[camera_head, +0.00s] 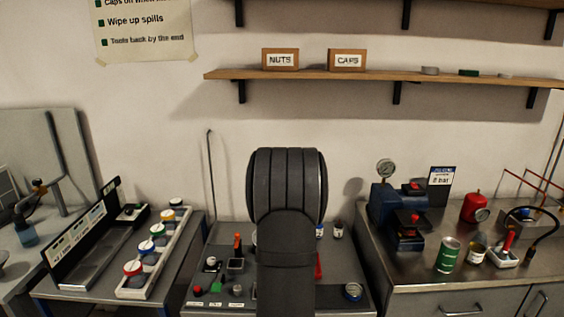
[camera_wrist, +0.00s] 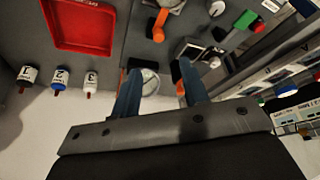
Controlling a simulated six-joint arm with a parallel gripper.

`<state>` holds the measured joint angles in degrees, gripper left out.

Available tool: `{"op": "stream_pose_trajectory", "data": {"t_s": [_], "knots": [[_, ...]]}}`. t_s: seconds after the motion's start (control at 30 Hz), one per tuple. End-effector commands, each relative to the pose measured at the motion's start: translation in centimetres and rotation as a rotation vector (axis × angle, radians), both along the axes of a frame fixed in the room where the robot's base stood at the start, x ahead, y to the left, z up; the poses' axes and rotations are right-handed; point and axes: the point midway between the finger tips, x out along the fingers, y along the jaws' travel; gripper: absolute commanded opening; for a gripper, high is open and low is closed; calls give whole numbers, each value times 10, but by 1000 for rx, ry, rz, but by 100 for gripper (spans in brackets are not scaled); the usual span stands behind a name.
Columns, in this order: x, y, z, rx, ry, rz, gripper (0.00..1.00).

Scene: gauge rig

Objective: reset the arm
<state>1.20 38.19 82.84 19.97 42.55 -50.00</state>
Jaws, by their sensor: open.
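My gripper (camera_wrist: 157,70) is open in the wrist view, its two dark blue fingers apart above a grey panel. A round pale disc (camera_wrist: 150,82) shows between the fingertips; it seems to lie beyond them, and I see nothing gripped. In the head view my black arm stands upright in the middle, in front of the grey control panel (camera_head: 215,295), and hides the gripper and part of that panel.
A red tray (camera_wrist: 78,48) and several numbered bottles (camera_wrist: 60,78) show in the wrist view. In the head view a white rack with coloured caps (camera_head: 150,255) stands left. A blue gauge rig (camera_head: 395,215), green can (camera_head: 448,255) and red canister (camera_head: 474,206) stand right.

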Motion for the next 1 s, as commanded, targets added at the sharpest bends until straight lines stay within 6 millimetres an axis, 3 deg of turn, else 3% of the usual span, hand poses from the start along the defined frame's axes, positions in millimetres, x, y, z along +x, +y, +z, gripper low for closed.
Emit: {"op": "stream_pose_trajectory", "data": {"t_s": [0.5, 0.73, 1.0], "knots": [[29, 22, -89, 1, 1, 0, 41], [37, 27, -109, 0, -1, 0, 41], [39, 27, -113, 0, -2, 0, 41]]}}
